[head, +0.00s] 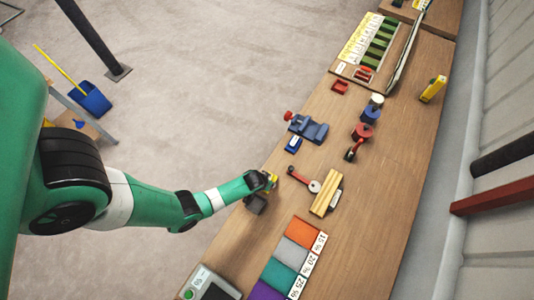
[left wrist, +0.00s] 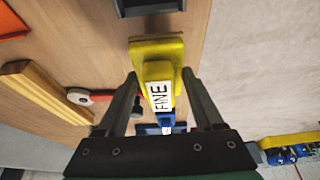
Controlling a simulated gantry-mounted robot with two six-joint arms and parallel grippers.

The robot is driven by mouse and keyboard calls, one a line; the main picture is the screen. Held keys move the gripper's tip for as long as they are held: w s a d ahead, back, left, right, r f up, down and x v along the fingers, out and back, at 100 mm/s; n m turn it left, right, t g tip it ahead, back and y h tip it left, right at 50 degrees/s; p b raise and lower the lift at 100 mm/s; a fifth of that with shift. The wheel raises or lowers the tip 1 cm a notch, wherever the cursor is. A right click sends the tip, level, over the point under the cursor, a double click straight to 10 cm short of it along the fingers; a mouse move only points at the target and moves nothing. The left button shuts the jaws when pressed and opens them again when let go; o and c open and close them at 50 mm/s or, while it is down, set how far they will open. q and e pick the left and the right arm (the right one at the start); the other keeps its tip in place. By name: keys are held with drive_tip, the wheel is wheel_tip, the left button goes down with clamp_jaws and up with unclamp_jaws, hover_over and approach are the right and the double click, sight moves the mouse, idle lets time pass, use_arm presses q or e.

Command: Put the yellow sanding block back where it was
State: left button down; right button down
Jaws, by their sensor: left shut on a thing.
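The yellow sanding block (left wrist: 158,62) carries a white label reading FINE. It sits between the two fingers of my left gripper (left wrist: 160,88), which is shut on it. In the head view, my left gripper (head: 268,182) is over the bench's near edge, and a little of the yellow block (head: 273,178) shows beside the fingers. A dark grey holder (head: 255,204) lies just below the gripper there; its edge (left wrist: 150,6) shows at the top of the left wrist view. I cannot tell whether the block touches the bench. My right gripper is not in view.
A blue block (head: 293,144) and blue vise (head: 308,128) stand further along the bench. A red-handled tool (head: 303,180) and wooden strips (head: 326,197) lie right of the gripper. Coloured sheets (head: 285,256) lie below. Another yellow item (head: 433,88) stands near the wall.

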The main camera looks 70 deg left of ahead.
use_arm(q)
drive_tip(key=b+x, duration=0.3)
drive_tip(key=x, duration=0.1)
drive_tip(key=shift+s+b, duration=0.4)
drive_tip(key=shift+s+d+f, duration=0.1)
drive_tip(key=shift+d+f, duration=0.1)
drive_tip(key=shift+f, duration=0.1)
drive_tip(key=shift+r, duration=0.25)
drive_tip(key=shift+f, duration=0.25)
unclamp_jaws()
drive_tip(key=shift+r, duration=0.1)
drive_tip(key=p+v, duration=0.4)
drive_tip(key=v, duration=0.1)
drive_tip(key=p+v, duration=0.4)
drive_tip(key=v, duration=0.2)
drive_tip(key=shift+r, duration=0.4)
drive_tip(key=shift+d+r+p, duration=0.15)
drive_tip(key=shift+r+p, duration=0.15)
drive_tip(key=shift+p, duration=0.15)
drive_tip(key=shift+s, duration=0.1)
